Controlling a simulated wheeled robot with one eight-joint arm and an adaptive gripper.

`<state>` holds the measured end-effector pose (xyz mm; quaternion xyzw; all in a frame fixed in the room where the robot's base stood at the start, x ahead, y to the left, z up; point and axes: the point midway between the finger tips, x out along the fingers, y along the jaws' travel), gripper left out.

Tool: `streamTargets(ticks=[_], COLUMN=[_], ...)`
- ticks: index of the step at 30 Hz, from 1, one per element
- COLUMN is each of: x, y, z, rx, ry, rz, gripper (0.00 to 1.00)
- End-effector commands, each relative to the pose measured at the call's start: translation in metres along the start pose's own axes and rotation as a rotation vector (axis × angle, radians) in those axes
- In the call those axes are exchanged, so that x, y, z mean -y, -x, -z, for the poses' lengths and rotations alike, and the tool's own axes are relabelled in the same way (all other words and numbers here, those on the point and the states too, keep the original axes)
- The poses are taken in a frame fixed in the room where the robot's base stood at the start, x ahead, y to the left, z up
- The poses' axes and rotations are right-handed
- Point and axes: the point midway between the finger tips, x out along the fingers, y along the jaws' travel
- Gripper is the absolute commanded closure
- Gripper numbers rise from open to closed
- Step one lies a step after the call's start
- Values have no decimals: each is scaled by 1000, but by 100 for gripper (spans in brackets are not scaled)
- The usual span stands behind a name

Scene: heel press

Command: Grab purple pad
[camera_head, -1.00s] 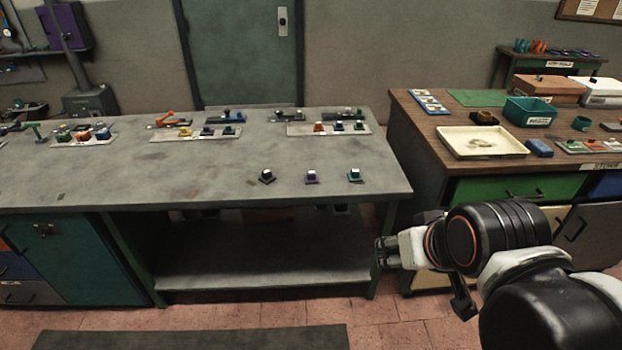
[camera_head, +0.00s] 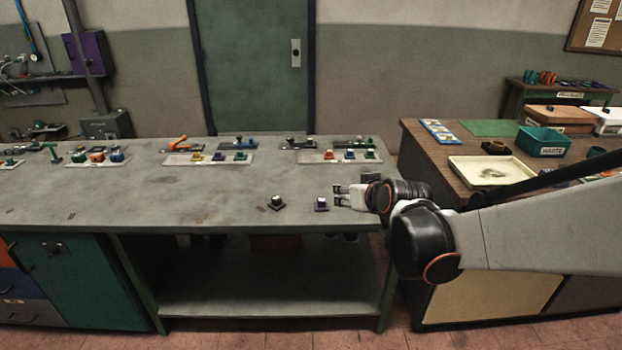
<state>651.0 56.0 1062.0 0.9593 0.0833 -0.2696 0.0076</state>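The purple pad (camera_head: 321,206), a small block with a pale top on a purple base, stands near the front edge of the grey workbench (camera_head: 120,200), toward its right end. My gripper (camera_head: 337,195) points left over the bench, its fingertips just right of the purple pad. Its two fingers look apart, with nothing seen between them. A gap to the pad seems to remain, but the height difference is hard to tell. A similar black pad (camera_head: 276,203) stands to the left. The green pad seen earlier is hidden by my gripper.
Trays with coloured blocks (camera_head: 208,159) and (camera_head: 339,157) line the bench's back. An orange-handled tool (camera_head: 180,143) lies behind them. A wooden table (camera_head: 425,150) with a cream tray (camera_head: 492,171) and a teal bin (camera_head: 542,141) stands right. The bench's middle is clear.

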Motion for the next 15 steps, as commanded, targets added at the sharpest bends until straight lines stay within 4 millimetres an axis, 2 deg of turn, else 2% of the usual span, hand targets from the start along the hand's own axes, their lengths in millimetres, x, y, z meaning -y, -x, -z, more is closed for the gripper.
streamTargets(ticks=[1,8,15], x=[0,1,1], y=[-18,-85,-150], z=[1,-3,-23], rx=[-20,-122,-226], ry=[2,15,24], rz=[4,13,13], gripper=[50,50,50])
